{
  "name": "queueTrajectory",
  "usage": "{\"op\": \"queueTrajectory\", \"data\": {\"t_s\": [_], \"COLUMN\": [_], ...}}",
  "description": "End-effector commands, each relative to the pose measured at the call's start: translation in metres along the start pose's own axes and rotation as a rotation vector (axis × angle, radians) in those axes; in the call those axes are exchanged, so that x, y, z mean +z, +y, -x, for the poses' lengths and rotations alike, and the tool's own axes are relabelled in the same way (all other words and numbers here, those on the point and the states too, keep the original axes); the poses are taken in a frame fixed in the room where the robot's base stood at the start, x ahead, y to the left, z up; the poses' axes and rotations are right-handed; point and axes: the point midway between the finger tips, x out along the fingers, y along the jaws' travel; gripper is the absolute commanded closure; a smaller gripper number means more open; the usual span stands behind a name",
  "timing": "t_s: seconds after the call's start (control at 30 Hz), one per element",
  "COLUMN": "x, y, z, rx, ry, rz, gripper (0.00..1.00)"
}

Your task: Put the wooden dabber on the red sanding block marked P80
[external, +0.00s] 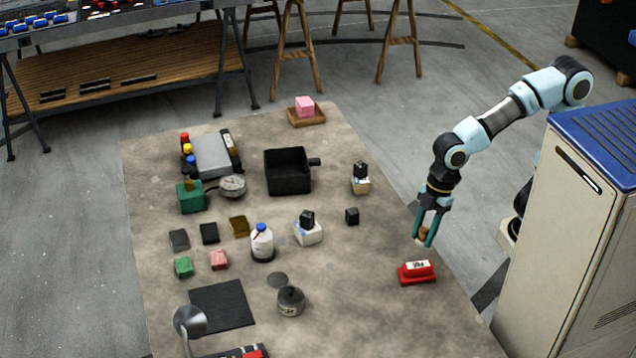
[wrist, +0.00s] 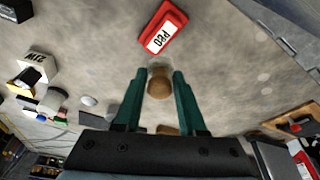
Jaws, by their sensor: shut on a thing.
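The red sanding block (external: 417,273) lies on the mat near its right edge. In the wrist view the red sanding block (wrist: 161,31) shows its white label reading P80, ahead of the fingertips. My gripper (external: 424,240) is above the mat, behind the block in the external view and apart from it. Its green fingers are shut on the wooden dabber (wrist: 159,85), a brown rounded piece with a pale end. The dabber (external: 423,236) shows small between the fingertips in the external view. Part of it is hidden by the fingers.
A small black cube (external: 352,216) and a white block with a black top (external: 308,230) stand left of my gripper. A white bottle (external: 262,243) and a grey tin (external: 290,301) stand farther left. The mat around the red block is clear.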

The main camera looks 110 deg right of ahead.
Motion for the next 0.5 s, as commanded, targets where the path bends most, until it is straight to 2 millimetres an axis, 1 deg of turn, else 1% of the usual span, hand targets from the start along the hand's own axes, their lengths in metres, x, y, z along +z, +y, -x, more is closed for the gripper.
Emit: {"op": "queueTrajectory", "data": {"t_s": [0.03,0.1,0.27,0.5], "x": [0.003,0.006,0.010,0.018], "y": [0.000,0.000,0.000,0.000], "z": [-0.010,-0.021,-0.036,-0.066], "rx": [-0.003,-0.002,0.000,-0.001], "ry": [-0.005,-0.004,-0.002,-0.002], "rz": [-0.001,-0.002,-0.002,-0.003], "gripper": [1.00,1.00,1.00,1.00]}}
